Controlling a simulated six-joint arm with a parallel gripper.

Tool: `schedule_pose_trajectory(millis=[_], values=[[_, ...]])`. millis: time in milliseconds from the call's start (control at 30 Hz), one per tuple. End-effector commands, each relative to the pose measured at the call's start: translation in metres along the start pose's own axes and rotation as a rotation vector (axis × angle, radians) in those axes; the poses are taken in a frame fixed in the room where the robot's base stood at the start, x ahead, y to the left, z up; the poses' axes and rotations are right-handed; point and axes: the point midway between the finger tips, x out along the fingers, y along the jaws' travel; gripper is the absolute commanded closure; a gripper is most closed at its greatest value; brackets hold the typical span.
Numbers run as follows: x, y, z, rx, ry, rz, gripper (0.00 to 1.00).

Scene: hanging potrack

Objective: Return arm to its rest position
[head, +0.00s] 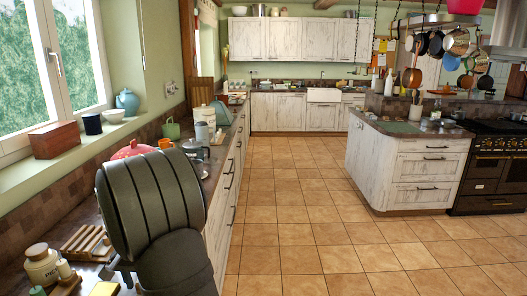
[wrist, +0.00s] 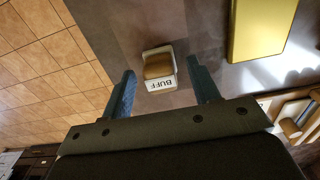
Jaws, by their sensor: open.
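My gripper (wrist: 160,80) is open in the wrist view, its two blue-grey fingers spread wide apart. A small white container (wrist: 161,84) with a wooden-coloured top and the letters "BUFF" shows between the fingers, touching neither. It appears to stand on the grey-brown counter (wrist: 200,25). In the head view my dark arm (head: 152,200) fills the lower left, over the left counter. It hides part of that counter and most of my gripper.
A yellow block-like object (wrist: 260,28) and a wooden rack (wrist: 295,115) lie on the counter. In the head view, a lidded jar (head: 41,264) and a wooden rack (head: 85,242) are left of my arm. The window sill is above. The tiled floor (head: 300,210) is clear.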

Motion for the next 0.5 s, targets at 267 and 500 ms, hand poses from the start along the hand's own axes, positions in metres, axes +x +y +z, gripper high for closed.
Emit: schedule_pose_trajectory(millis=[267, 500], values=[[-0.02, 0.001, 0.0, 0.0, -0.001, 0.002, 0.44], [-0.021, 0.001, 0.001, 0.0, -0.002, 0.002, 0.44]])
